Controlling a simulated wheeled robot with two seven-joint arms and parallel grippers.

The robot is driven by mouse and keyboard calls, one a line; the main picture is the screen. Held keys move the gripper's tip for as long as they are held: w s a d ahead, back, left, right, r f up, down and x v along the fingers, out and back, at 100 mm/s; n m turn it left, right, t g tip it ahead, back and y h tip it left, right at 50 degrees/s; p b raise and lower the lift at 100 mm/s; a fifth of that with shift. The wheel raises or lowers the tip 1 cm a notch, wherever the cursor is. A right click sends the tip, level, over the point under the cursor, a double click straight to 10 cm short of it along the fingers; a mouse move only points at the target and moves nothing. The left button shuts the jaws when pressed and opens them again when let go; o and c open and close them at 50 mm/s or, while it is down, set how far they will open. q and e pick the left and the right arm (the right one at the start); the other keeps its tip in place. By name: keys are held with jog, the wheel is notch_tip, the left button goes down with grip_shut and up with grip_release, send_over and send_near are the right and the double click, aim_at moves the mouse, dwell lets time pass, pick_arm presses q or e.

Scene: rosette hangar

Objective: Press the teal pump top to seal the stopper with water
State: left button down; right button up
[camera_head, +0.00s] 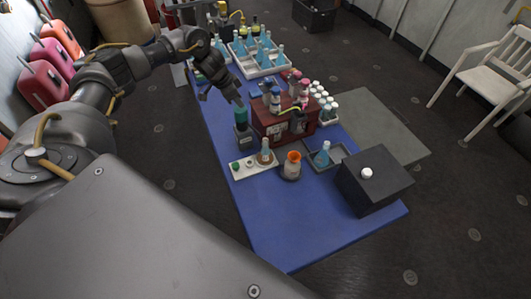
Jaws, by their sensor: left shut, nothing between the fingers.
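The teal pump top (241,116) stands upright on a dark grey body (243,134) near the left edge of the blue table. My left gripper (238,102) is shut and empty, pointing down just above the pump top. I cannot tell whether its tips touch the teal top. A flask (265,153) with a pale blue upper part and brown contents stands on a white tray (245,171) in front of the pump. I cannot make out which piece is the stopper, nor any water. My right gripper is out of view.
A red-brown box (271,128) with bottles stands right of the pump. Trays of blue flasks (262,50) fill the far end. The near tabletop is clear.

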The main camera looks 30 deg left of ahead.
aim_at(240, 109)
pick_arm(q)
jog(key=shift+f+b, duration=0.7)
jog(key=shift+f, duration=0.8)
jog(key=shift+r, duration=0.15)
notch_tip(240, 109, up, 10)
jog(key=p, duration=1.1)
jog(key=shift+r, duration=0.2)
dwell(0.6)
